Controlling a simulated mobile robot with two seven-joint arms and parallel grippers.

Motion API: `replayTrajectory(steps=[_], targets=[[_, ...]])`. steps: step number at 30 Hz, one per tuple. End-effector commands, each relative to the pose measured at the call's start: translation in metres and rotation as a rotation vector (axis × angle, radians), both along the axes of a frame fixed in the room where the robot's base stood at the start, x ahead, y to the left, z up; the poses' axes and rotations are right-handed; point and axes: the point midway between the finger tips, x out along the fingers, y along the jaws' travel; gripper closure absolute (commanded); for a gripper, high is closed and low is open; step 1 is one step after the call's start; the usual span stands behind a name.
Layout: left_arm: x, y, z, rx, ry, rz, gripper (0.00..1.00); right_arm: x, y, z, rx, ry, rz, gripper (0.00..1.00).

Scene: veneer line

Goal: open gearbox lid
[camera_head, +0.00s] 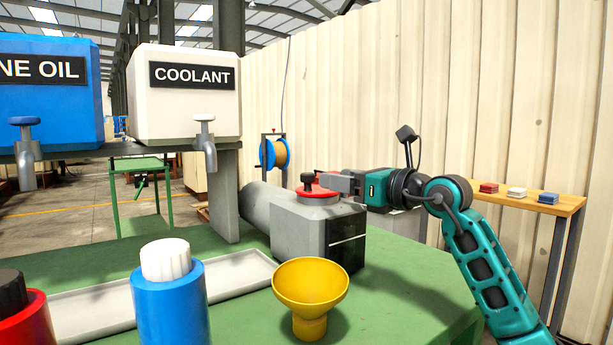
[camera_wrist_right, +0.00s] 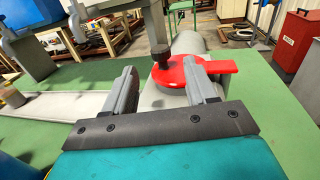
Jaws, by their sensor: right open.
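The grey gearbox (camera_head: 300,232) stands on the green table, with a motor-like cylinder behind it. Its red lid (camera_head: 317,192) lies flat on top, with a black knob (camera_head: 307,180) on it. In the right wrist view the red lid (camera_wrist_right: 180,76) has a tab pointing right, and the black knob (camera_wrist_right: 161,57) stands up from it. My right gripper (camera_head: 335,182) reaches in from the right at lid height. In the wrist view its fingers (camera_wrist_right: 165,88) are apart, with the lid and knob just beyond and between them. My left gripper is not in view.
A yellow funnel (camera_head: 310,290), a blue bottle with white cap (camera_head: 170,305) and a red bottle (camera_head: 22,315) stand in front. A grey tray (camera_head: 235,278) lies behind them. Coolant (camera_head: 185,105) and blue oil (camera_head: 50,105) tanks hang over the left side.

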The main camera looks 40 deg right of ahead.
Motion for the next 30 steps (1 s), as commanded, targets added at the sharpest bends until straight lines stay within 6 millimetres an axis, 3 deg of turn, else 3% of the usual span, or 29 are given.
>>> replayTrajectory(steps=[15, 21, 30], targets=[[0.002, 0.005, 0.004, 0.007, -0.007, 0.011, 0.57, 0.076, 0.006, 0.000, 0.004, -0.002, 0.001, 0.43], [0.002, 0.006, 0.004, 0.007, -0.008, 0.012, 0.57, 0.088, 0.008, 0.000, 0.001, -0.001, 0.001, 0.43], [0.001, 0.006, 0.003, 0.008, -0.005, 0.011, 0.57, 0.090, 0.008, -0.001, 0.000, 0.000, 0.001, 0.43]])
